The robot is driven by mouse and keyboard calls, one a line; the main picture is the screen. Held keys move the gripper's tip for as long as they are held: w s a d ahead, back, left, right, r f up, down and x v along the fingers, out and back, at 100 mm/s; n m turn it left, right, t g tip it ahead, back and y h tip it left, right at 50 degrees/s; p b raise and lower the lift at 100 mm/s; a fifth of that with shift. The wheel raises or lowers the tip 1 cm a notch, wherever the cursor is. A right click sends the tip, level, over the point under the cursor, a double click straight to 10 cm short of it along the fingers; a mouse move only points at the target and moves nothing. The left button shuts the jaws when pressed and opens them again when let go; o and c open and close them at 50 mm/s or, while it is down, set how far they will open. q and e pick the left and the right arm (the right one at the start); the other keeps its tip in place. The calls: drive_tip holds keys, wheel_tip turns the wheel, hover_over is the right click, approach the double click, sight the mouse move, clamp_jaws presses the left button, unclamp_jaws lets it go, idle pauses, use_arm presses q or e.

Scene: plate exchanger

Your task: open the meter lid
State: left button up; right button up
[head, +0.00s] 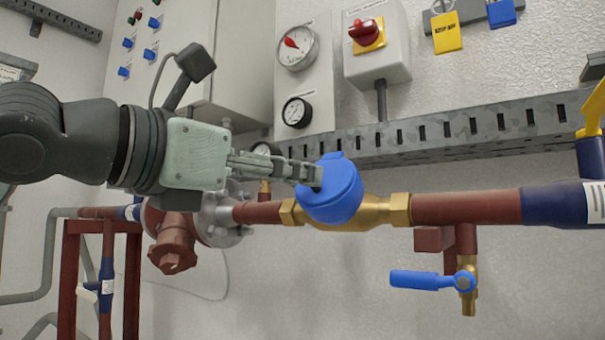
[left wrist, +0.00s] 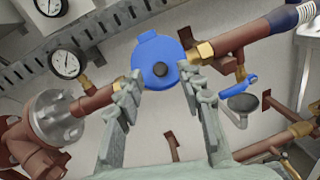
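The water meter sits in the pipe run with a round blue lid (head: 340,203), which looks closed over its brass body (head: 375,211). In the left wrist view the blue lid (left wrist: 150,52) faces me, with a small tab at its upper edge and a dark round spot near its lower middle. My left gripper (head: 308,173) reaches in from the left, its fingertips at the lid's left side. In the left wrist view the fingers of this gripper (left wrist: 161,85) are spread apart, one on each side of the lid's lower part. I cannot tell whether they touch it. My right gripper is not in view.
The red-brown pipe (head: 467,208) runs on to the right. A blue-handled valve (head: 422,280) hangs below it. A perforated metal rail (head: 450,131) and gauges (head: 297,47) are on the wall behind. A red flanged fitting (head: 175,243) lies below my left arm.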

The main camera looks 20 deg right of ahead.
use_arm(q)
drive_tip(key=shift+x, duration=1.35)
clamp_jaws()
